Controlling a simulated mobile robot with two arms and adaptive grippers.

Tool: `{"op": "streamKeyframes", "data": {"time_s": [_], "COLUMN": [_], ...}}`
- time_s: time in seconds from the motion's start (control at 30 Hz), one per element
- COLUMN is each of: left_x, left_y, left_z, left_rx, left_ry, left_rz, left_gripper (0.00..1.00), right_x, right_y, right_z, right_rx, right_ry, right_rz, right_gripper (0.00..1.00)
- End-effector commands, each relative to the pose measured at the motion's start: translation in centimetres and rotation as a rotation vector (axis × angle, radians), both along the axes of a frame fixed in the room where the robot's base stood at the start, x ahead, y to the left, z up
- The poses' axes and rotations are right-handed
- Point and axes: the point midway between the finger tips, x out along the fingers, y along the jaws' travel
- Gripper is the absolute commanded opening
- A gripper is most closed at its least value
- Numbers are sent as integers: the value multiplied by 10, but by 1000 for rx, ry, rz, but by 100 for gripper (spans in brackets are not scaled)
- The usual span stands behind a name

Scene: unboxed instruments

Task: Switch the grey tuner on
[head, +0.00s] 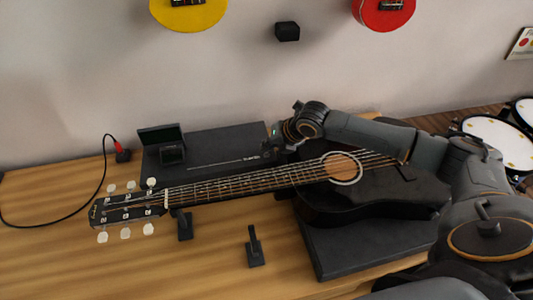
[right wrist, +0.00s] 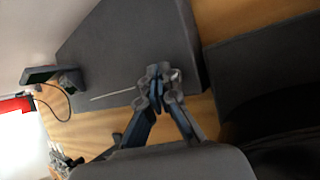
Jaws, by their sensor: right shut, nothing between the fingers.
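A small dark grey device with a tilted screen (head: 160,135), which looks like the tuner, stands on the left end of a dark grey slab at the back of the table. It also shows in the right wrist view (right wrist: 40,74), at the upper left. I cannot read its screen or make out a switch. My right gripper (head: 270,147) is over the right part of the slab, well right of the device. In the right wrist view its fingertips (right wrist: 158,76) are together and empty above the slab. My left gripper is not in view.
An acoustic guitar (head: 375,192) lies across the table in front of the slab, its neck pointing left. Two small dark stands (head: 185,226) (head: 255,250) are near the front. A cable with a red plug (head: 117,146) is at left.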

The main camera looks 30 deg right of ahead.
Motion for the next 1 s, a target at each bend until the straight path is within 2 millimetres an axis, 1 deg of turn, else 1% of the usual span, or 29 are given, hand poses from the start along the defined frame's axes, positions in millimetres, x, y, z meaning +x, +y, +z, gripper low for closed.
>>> {"op": "streamKeyframes", "data": {"time_s": [0.03,1.0], "left_x": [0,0], "left_y": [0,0], "left_z": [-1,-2], "left_rx": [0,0], "left_ry": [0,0], "left_rz": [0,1], "left_gripper": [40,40], "right_x": [-6,-7], "right_y": [2,3], "right_z": [-12,-25], "right_rx": [-1,4], "right_ry": [23,30], "right_rz": [2,0], "right_gripper": [0,0]}}
